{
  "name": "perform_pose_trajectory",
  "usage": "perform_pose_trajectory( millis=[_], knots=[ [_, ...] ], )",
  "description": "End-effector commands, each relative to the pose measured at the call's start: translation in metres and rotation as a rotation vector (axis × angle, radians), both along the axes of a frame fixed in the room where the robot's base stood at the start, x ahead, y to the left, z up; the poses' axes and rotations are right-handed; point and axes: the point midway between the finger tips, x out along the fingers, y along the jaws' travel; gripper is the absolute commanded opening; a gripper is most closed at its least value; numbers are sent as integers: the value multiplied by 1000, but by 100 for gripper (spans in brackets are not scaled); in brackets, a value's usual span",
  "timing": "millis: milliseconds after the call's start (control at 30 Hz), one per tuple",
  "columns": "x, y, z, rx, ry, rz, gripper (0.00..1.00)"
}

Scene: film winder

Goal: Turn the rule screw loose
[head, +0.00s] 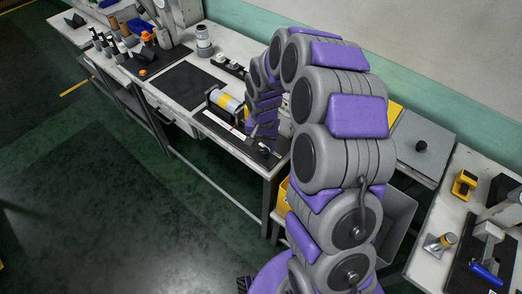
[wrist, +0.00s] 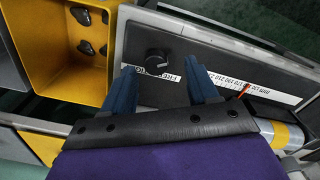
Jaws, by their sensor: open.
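The rule screw looks to be the dark round knob (wrist: 156,60) on a dark plate in the wrist view. A white printed rule strip (wrist: 235,82) runs beside it, partly hidden by my fingers. My gripper (wrist: 163,84) is open, with two blue fingers apart and nothing between them. In the picture the knob lies just beyond the gap between the fingertips; I cannot tell its height below them. In the head view my arm reaches down to the bench, and the white strip (head: 222,125) shows left of its end.
A yellow bin (wrist: 62,45) with dark parts is left of the plate in the wrist view. A silver and yellow cylinder (wrist: 280,132) lies to the right. In the head view, a black mat (head: 183,86) lies on the bench (head: 225,45), and another bench with tools stands at right.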

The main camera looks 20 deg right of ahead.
Motion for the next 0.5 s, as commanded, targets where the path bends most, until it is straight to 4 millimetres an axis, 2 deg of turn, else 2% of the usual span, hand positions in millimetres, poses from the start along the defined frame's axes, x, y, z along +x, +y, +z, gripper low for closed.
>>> perform_pose_trajectory(
  millis=[33, 200, 500],
  knots=[
    [-1, -2, -10, 2, 2, -1, 59],
    [0, 1, -26, -1, -2, 0, 59],
    [0, 8, -31, -8, -3, 1, 59]
  ],
)
